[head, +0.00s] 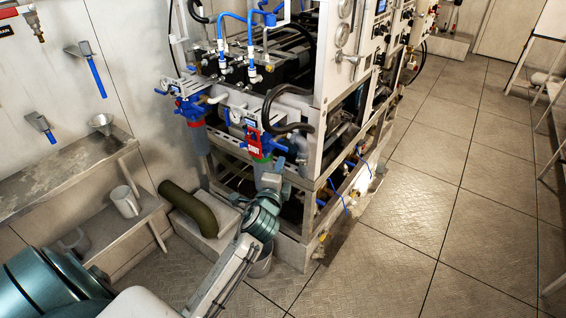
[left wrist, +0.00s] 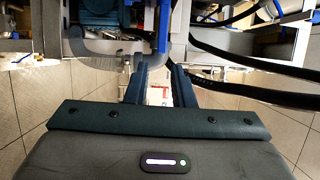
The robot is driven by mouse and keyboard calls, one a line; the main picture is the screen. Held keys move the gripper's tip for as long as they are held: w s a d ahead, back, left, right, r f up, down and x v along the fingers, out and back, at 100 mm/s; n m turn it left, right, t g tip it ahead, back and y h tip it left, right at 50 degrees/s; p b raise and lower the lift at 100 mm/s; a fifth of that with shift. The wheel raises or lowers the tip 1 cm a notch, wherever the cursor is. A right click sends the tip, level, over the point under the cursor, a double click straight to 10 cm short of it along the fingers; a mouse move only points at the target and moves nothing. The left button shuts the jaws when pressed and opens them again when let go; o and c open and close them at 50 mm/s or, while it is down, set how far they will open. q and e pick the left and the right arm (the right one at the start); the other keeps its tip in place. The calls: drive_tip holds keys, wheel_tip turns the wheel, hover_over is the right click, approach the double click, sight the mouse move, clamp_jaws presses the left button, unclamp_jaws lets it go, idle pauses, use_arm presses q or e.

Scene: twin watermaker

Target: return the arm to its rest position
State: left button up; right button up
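My left arm comes in from the lower left in the head view, reaching to the front corner of the watermaker frame (head: 300,200). My left gripper (head: 275,170) is just below and beside a filter head with blue, red and green parts (head: 258,140). In the left wrist view, the two fingers of the left gripper (left wrist: 157,72) stand apart with a gap between them, and nothing is seen held there. A grey pipe or fitting (left wrist: 105,50) is close ahead of the fingers. Whether the fingers touch anything is unclear. My right gripper is not in view.
Black hoses (left wrist: 240,65) run close to the right of the fingers in the wrist view. The tiled floor (head: 440,190) at right is clear.

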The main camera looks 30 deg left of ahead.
use_arm(q)
drive_tip(key=shift+s, duration=0.2)
idle(0.4)
wheel_tip(320, 180, down, 21)
drive_tip(key=s+n+g+h, duration=0.2)
drive_tip(key=g, duration=0.2)
drive_tip(key=s+f+n+g, duration=0.1)
drive_tip(key=s+f+g, duration=0.1)
drive_tip(key=s+f, duration=0.35)
drive_tip(key=s+f+n+g+h, duration=0.1)
drive_tip(key=s+f+n, duration=0.15)
drive_tip(key=f, duration=0.65)
drive_tip(key=s+f+n+g, duration=0.15)
drive_tip(key=s+f, duration=0.25)
drive_tip(key=f, duration=0.4)
drive_tip(key=s+d+f+n+g, duration=0.1)
drive_tip(key=s+f+n+g, duration=0.1)
drive_tip(key=s+f, duration=0.5)
drive_tip(key=s+d+f+n+g+h, duration=0.1)
drive_tip(key=s+f+n+g, duration=0.2)
drive_tip(key=s, duration=1.5)
drive_tip(key=s+d+f+n+g, duration=0.1)
drive_tip(key=s+f+n+g, duration=0.1)
drive_tip(key=s+f, duration=0.8)
drive_tip(key=s, duration=0.3)
drive_tip(key=shift+d+f+h, duration=0.15)
drive_tip(key=shift+f+h, duration=0.15)
drive_tip(key=shift+h, duration=0.1)
drive_tip(key=shift+g, duration=0.25)
